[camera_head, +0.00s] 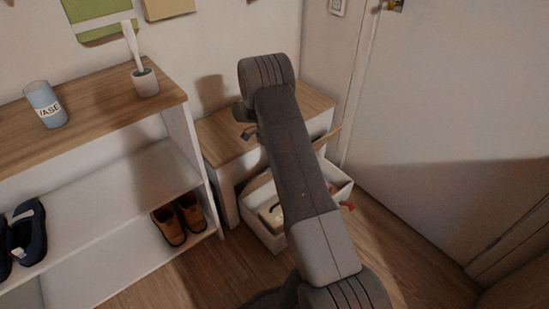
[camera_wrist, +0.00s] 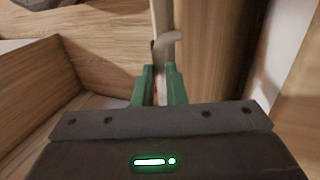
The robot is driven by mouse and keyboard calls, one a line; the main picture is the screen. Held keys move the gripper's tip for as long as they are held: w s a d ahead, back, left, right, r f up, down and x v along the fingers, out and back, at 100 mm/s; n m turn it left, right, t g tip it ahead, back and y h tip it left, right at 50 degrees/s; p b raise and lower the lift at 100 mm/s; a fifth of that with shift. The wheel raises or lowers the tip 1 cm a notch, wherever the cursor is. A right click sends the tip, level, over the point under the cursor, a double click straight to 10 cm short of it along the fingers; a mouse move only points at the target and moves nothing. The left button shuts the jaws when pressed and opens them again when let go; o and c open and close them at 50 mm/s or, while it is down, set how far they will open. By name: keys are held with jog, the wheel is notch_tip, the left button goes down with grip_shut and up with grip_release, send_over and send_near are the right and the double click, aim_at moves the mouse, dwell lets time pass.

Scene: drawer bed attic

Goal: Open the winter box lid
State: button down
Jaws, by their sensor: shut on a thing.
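The winter box appears to be the open white box (camera_head: 262,232) on the floor in front of the small wood-topped cabinet. A pale item (camera_head: 271,214) lies inside. A tilted wooden board, seemingly its lid (camera_head: 257,184), stands raised at the back, with its middle hidden behind my arm. In the wrist view, the green fingers of my gripper (camera_wrist: 160,88) are shut on a pale, bent handle (camera_wrist: 166,42) beside a thin board edge. The gripper is hidden behind my arm in the head view.
The small cabinet (camera_head: 225,133) stands right behind the box. A shelf unit (camera_head: 100,100) at left holds a vase (camera_head: 44,104), a brush in a cup (camera_head: 146,84) and brown shoes (camera_head: 179,221). A white door (camera_head: 450,110) is at right. Floor at the front right (camera_head: 400,260) is clear.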

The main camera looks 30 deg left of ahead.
jog(key=c, duration=1.7)
grip_release()
jog(key=shift+c, duration=0.2)
jog(key=shift+r, duration=0.15)
jog(key=p+v, duration=0.2)
jog(key=v, duration=1.1)
jog(key=shift+a+r+p, duration=0.25)
jog(key=shift+p, duration=0.1)
jog(key=shift+f, duration=0.1)
jog(key=b+x, duration=0.2)
jog(key=x, duration=1.1)
jog(key=shift+d+f+b, duration=0.25)
jog(key=shift+f+b, duration=0.05)
jog(key=shift+b, duration=0.05)
jog(key=shift+r, duration=0.1)
